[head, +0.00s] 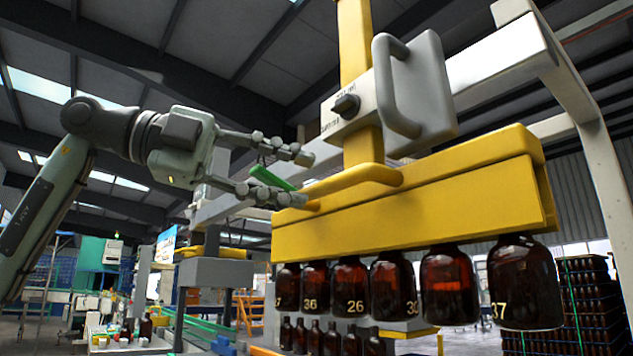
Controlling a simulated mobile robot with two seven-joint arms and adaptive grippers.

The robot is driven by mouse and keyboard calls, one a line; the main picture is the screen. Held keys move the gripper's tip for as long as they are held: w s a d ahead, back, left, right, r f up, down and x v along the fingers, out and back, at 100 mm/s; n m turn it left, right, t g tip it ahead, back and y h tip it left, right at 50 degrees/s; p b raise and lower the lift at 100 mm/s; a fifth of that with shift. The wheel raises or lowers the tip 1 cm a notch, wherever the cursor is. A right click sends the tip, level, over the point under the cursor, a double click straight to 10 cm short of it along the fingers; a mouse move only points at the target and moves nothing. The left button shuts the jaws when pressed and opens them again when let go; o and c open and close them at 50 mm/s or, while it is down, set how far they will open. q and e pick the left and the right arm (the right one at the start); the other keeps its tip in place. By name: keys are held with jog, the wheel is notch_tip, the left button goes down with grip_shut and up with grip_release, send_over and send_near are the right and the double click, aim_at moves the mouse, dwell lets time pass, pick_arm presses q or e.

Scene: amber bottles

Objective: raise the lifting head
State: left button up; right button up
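The lifting head (420,205) is a yellow beam on a yellow upright column (355,45). Amber bottles (448,285), some with numbers such as 36, 26 and 37, hang in a row under it. A grey box on the column carries a black knob (346,104) and a large grey handle (398,88). My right gripper is out of view.
A green piece (272,179) shows between my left fingers; what it belongs to is unclear. A white frame (590,140) stands behind the head. More bottles (331,338) stand below the hanging row. Stacked bottle crates (585,305) are at right.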

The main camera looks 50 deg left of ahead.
pick_arm(q)
jog(key=v, duration=0.7)
jog(key=shift+s, duration=0.25)
jog(key=shift+a, duration=0.15)
